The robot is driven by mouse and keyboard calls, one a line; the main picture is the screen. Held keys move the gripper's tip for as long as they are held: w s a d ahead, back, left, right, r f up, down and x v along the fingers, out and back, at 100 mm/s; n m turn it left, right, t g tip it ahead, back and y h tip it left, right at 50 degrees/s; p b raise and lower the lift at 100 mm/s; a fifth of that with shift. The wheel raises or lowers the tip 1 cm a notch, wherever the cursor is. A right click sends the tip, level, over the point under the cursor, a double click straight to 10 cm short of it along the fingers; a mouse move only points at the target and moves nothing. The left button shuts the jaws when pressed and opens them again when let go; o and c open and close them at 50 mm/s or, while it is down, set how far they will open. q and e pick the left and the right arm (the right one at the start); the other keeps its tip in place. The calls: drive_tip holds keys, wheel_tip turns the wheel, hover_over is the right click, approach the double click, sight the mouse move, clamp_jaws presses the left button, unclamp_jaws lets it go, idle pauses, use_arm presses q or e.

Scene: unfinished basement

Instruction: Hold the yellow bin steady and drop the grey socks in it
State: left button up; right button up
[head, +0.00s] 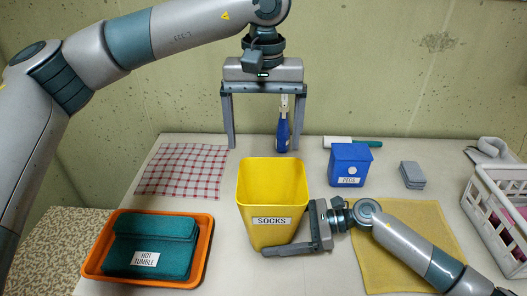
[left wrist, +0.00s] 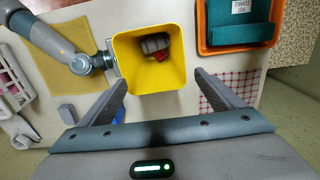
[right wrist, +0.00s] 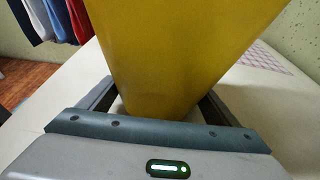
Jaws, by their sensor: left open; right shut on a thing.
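The yellow bin (head: 257,212), labelled SOCKS, stands upright on the table. The left wrist view looks down into the bin (left wrist: 124,66): a rolled grey bundle, the grey socks (left wrist: 153,43), lies inside beside something red (left wrist: 160,57). My right gripper (head: 290,232) is shut on the lower part of the bin, one finger on each side; the right wrist view shows the bin wall (right wrist: 170,50) between its fingers. My left gripper (head: 264,147) is open and empty, raised above the table over the bin's far side. The bin's inside is hidden in the head view.
An orange tray (head: 207,255) with a green folded cloth (head: 150,245) is at left, near a checked cloth (head: 182,170).

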use_arm(q)
drive_tip(key=shift+r, duration=2.15)
use_arm(e)
drive_tip(key=o, duration=0.7)
drive_tip(key=shift+o, duration=0.2)
drive_tip(key=v, duration=1.2)
drive_tip(key=shift+r, duration=0.1)
